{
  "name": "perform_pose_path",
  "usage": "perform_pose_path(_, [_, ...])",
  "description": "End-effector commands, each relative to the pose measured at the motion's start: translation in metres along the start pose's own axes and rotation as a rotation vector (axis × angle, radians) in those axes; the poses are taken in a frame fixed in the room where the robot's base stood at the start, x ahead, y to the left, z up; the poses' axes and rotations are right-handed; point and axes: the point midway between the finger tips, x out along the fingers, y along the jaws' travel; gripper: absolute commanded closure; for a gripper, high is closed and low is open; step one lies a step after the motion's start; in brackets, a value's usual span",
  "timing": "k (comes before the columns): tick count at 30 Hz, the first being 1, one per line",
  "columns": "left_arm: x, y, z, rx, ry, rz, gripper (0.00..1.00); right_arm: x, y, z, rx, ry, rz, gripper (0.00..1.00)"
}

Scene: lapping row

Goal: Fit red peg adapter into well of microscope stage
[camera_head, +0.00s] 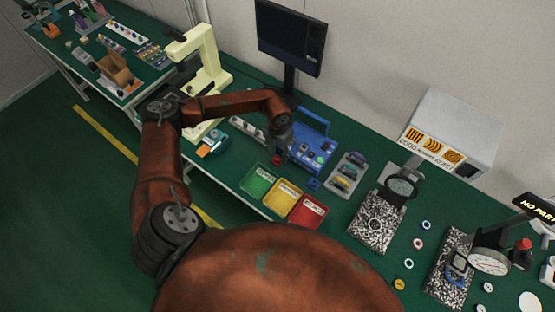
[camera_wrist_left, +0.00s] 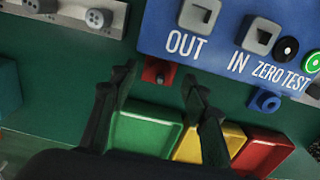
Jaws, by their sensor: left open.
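The red peg adapter (camera_wrist_left: 158,71) lies on the green bench top in the left wrist view, just below the blue box's edge. In the head view a small red bit of it (camera_head: 276,160) shows beside my gripper. My left gripper (camera_wrist_left: 157,85) is open and empty; its two fingers stand on either side of the red adapter in the wrist view, without visible contact. In the head view the left gripper (camera_head: 281,149) hangs over the bench by the blue box. The cream microscope (camera_head: 207,62) stands farther left; its stage well cannot be made out.
The blue box (camera_head: 312,149) with switches stands close beside the gripper. A blue adapter (camera_wrist_left: 266,101) lies to the right. Green (camera_head: 259,181), yellow (camera_head: 283,197) and red (camera_head: 307,210) trays line the bench front. A teal and orange item (camera_head: 212,144) sits near the microscope.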

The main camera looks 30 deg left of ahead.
Motion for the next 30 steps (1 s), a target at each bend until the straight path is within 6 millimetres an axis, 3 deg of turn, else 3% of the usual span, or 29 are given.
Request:
perform_pose_path(4, [0.018, 0.000, 0.000, 0.000, 0.000, 0.000, 0.57, 0.001, -0.001, -0.002, 0.000, 0.002, -0.001, 0.61])
perform_pose_path(11, [0.020, 0.000, 0.000, 0.001, -0.001, 0.000, 0.58, 0.001, 0.000, -0.005, -0.001, 0.007, 0.000, 0.61])
perform_pose_path(30, [0.019, 0.000, 0.000, 0.001, -0.001, -0.001, 1.00, 0.001, 0.001, -0.005, -0.001, 0.007, 0.001, 0.61])
